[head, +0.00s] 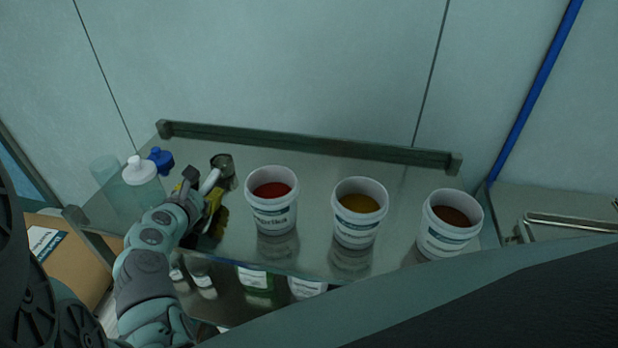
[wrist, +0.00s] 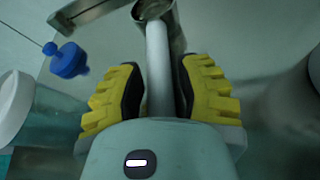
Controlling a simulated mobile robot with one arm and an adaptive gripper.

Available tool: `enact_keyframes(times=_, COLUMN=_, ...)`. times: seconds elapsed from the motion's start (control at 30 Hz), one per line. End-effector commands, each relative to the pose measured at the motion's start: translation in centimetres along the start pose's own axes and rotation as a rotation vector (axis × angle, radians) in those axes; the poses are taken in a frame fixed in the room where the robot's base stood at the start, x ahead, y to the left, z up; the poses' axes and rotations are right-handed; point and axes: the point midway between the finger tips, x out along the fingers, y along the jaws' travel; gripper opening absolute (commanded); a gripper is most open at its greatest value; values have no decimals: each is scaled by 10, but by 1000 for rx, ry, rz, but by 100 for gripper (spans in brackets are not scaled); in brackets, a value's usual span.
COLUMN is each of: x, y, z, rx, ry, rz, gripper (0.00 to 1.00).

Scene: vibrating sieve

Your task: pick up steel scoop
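The steel scoop (head: 222,164) is at the left part of the metal shelf, with a round steel cup and a pale straight handle. In the wrist view its cup (wrist: 157,13) is at the top edge, partly cut off, and its handle (wrist: 158,65) runs down toward my palm. My gripper (wrist: 161,88) has its two yellow fingers with dark pads on either side of the handle, very close to it. I cannot tell whether the pads touch it. In the head view my gripper (head: 203,195) reaches over the shelf, hiding part of the handle.
Three labelled tubs of powder, red (head: 272,217), yellow (head: 358,230) and brown (head: 450,240), stand to the right. A white-capped bottle (head: 142,185) and a blue-topped item (head: 160,158) stand close to the left. A raised rail (head: 300,145) runs along the shelf's back.

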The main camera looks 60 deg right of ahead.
Motion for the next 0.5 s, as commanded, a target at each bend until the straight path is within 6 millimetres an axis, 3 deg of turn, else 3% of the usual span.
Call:
enact_keyframes(times=0.03, x=0, y=0, z=0, rx=0, ry=0, rz=-1, gripper=28)
enact_keyframes(times=0.3, x=0, y=0, z=0, rx=0, ry=0, rz=0, gripper=0)
enact_keyframes(times=0.5, x=0, y=0, z=0, rx=-1, ry=0, rz=1, gripper=0)
